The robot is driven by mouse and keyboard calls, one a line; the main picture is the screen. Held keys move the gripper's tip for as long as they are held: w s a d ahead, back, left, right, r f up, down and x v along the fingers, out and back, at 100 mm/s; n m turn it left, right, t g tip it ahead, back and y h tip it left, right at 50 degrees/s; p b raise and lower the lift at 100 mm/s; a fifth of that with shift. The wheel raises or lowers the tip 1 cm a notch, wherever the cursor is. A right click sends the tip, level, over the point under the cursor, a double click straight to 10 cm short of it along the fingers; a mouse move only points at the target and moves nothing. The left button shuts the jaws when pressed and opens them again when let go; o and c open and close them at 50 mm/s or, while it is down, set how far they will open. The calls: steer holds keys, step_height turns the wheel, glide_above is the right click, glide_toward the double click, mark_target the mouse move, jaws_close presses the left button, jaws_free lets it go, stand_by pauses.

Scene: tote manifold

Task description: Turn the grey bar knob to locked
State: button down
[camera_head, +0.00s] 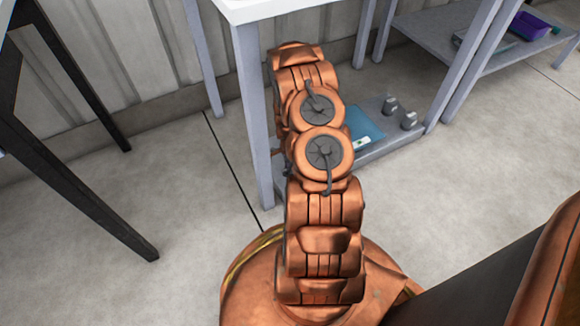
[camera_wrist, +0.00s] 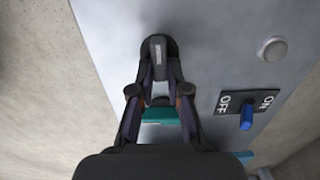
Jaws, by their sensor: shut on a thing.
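The grey bar knob (camera_wrist: 158,52) shows in the upper middle of the wrist view on a pale grey panel (camera_wrist: 112,40), with a dark surround. The bar runs roughly up and down in the picture. My gripper (camera_wrist: 159,78) reaches it from below, its two dark fingers converging on either side of the bar, shut on it. The fingertips hide part of the knob. I cannot read any locked marking beside it. In the head view my arm hides the gripper, and I cannot see the knob there.
Right of the knob are an OFF/ON plate (camera_wrist: 228,103) with a blue lever (camera_wrist: 246,118) and a round grey button (camera_wrist: 272,48). A teal thing (camera_wrist: 160,116) shows between my fingers. In the head view, a white-topped table (camera_head: 250,10) has grey legs; a dark-framed table (camera_head: 70,190) stands left.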

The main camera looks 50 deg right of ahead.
steer(key=c, duration=1.1)
jaws_free()
steer(key=shift+c, duration=0.2)
steer(key=shift+r, duration=0.1)
steer(key=shift+r, duration=3.65)
